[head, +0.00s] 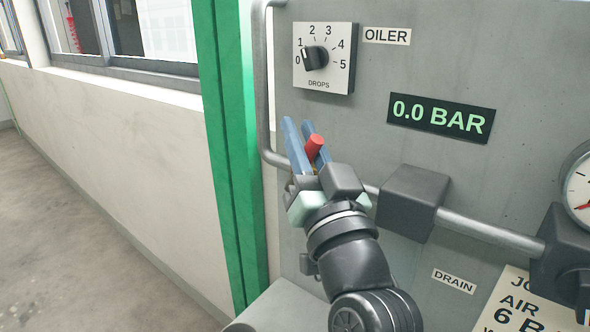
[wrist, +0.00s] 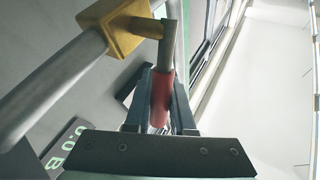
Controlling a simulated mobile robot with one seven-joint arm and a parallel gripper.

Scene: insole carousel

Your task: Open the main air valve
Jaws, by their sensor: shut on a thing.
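The main air valve shows best in the wrist view: a yellow valve body (wrist: 128,28) on a grey pipe, with a grey lever (wrist: 169,45) ending in a red handle (wrist: 160,100). In the head view the red handle (head: 314,147) sticks out between the blue fingers of my gripper (head: 304,146). My gripper is shut on the red handle, with one finger on each side of it. The valve body is mostly hidden behind my gripper in the head view. A pressure display (head: 440,115) reads 0.0 BAR.
The oiler dial (head: 322,58), its pointer near 0 to 1, sits above my gripper on the grey panel. The grey pipe (head: 490,235) runs right through a dark block (head: 408,202). A round gauge (head: 580,188) is at the right edge. A green post (head: 232,150) stands left.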

